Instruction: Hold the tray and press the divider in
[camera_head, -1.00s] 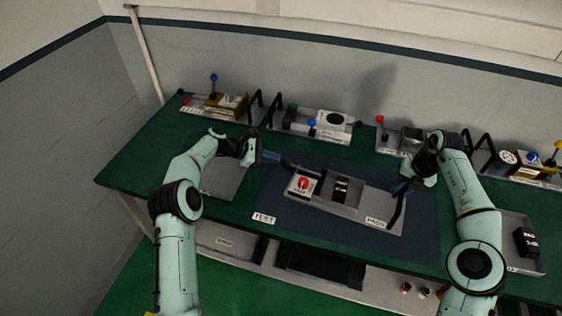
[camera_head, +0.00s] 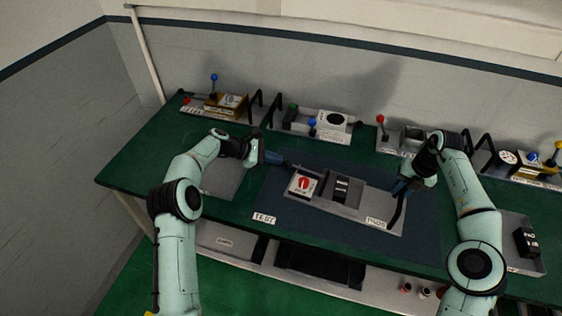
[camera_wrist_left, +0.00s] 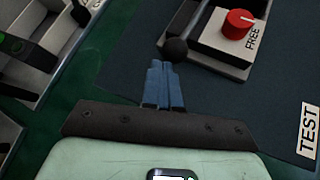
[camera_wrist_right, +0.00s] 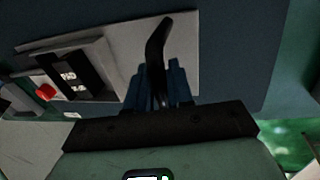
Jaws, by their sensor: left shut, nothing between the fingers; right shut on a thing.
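The grey tray (camera_head: 376,208) lies on the dark blue mat in the middle of the bench. It carries a white block with a red knob (camera_head: 303,184), marked FREE in the left wrist view (camera_wrist_left: 238,23), and a black part with white markings (camera_head: 341,188). I cannot tell which part is the divider. My right gripper (camera_head: 400,187) is shut on the tray's black handle (camera_wrist_right: 155,50) at its right end. My left gripper (camera_head: 284,161) is shut and empty. Its tips are close to a black ball knob (camera_wrist_left: 176,50) beside the red-knob block; contact is unclear.
The blue mat (camera_head: 330,232) has clear room in front, with a TEST label (camera_head: 264,218) at its left. Several trays with levers and black handles line the back (camera_head: 333,127). A grey plate (camera_head: 222,180) lies left. Another tray with a black block (camera_head: 525,243) is far right.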

